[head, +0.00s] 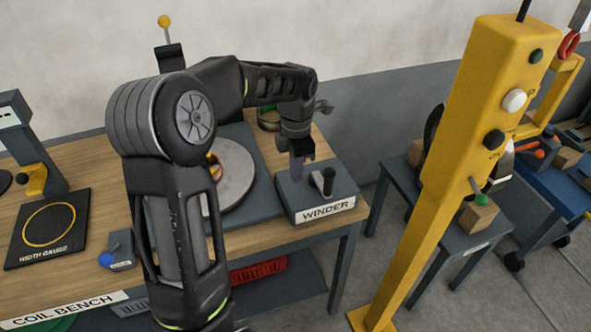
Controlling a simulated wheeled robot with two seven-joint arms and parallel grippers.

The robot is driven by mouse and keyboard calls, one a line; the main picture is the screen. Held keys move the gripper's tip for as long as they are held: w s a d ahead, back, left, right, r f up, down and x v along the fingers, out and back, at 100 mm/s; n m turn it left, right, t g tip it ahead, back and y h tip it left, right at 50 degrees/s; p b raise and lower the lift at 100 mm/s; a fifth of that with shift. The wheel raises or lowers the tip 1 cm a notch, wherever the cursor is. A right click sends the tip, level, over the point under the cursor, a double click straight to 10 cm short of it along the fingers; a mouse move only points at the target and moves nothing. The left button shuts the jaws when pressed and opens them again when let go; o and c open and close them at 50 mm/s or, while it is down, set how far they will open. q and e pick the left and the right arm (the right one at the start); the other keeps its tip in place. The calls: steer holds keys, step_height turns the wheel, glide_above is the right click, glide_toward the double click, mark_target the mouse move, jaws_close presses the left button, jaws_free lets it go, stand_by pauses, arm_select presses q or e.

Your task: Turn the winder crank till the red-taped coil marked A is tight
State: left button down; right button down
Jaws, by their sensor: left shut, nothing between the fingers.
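The winder (318,194) is a dark grey box with a "WINDER" label at the bench's right end. Its crank (327,181) with a black upright handle stands on top. A grey round plate (236,178) lies left of it. A small orange-red and copper piece (214,163), perhaps the coil, shows at the plate's left, mostly hidden by my arm; no mark A or tightness can be read. My left gripper (297,174) points down over the winder, just left of the crank handle, shut and empty. Contact with the crank cannot be told. My right gripper is out of view.
The wooden coil bench (95,263) holds a width gauge (47,228) and a small blue-knobbed box (118,250) at left. A green-and-brass round item (268,118) stands behind the winder. A yellow post (440,185) with buttons rises to the right, before a small table (470,243).

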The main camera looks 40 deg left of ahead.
arm_select(q)
steer(key=shift+s+d, duration=0.1)
steer(key=shift+d, duration=1.3)
steer(key=shift+w+d, duration=0.3)
steer(key=shift+d, duration=0.4)
steer(key=shift+w+d, duration=0.25)
steer(key=shift+d, duration=0.45)
